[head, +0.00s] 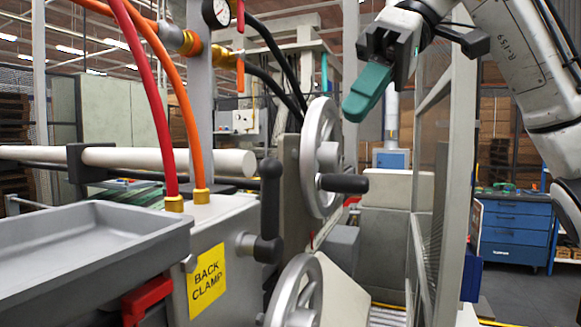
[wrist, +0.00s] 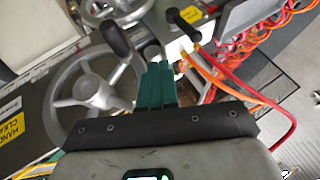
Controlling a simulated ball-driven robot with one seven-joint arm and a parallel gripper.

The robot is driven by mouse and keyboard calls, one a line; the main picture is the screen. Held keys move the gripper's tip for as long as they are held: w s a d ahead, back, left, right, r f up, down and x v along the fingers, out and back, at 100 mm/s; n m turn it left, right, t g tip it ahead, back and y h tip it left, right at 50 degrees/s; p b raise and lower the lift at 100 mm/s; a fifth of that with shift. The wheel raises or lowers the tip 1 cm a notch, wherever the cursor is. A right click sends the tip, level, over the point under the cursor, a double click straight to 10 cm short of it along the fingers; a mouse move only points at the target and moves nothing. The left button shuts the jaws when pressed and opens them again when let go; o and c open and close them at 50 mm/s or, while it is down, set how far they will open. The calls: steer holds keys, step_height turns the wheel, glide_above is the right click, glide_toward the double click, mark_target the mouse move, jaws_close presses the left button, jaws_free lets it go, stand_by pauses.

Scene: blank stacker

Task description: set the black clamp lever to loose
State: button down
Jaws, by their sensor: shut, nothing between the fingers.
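The black clamp lever (head: 270,200) stands upright on a metal pivot beside the yellow "BACK CLAMP" label (head: 207,280), at the lower centre of the head view. In the wrist view a black lever (wrist: 183,24) shows near a yellow label at the top, beyond my fingers. My gripper (head: 356,106) has teal fingers, shut together and empty. It is up and to the right of the lever in the head view, apart from it. The fingers also show in the wrist view (wrist: 157,70). No loose marking is legible.
A large handwheel (head: 306,155) with a black handle (head: 343,183) stands between lever and gripper in the head view. A second handwheel (head: 283,310) is below. A grey tray (head: 90,240), red and orange hoses (head: 182,100) and a red handle (head: 147,299) lie left.

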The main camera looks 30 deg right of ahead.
steer(key=a+f, duration=0.8)
steer(key=a, duration=0.1)
steer(key=shift+s+a, duration=0.15)
steer(key=shift+a, duration=0.1)
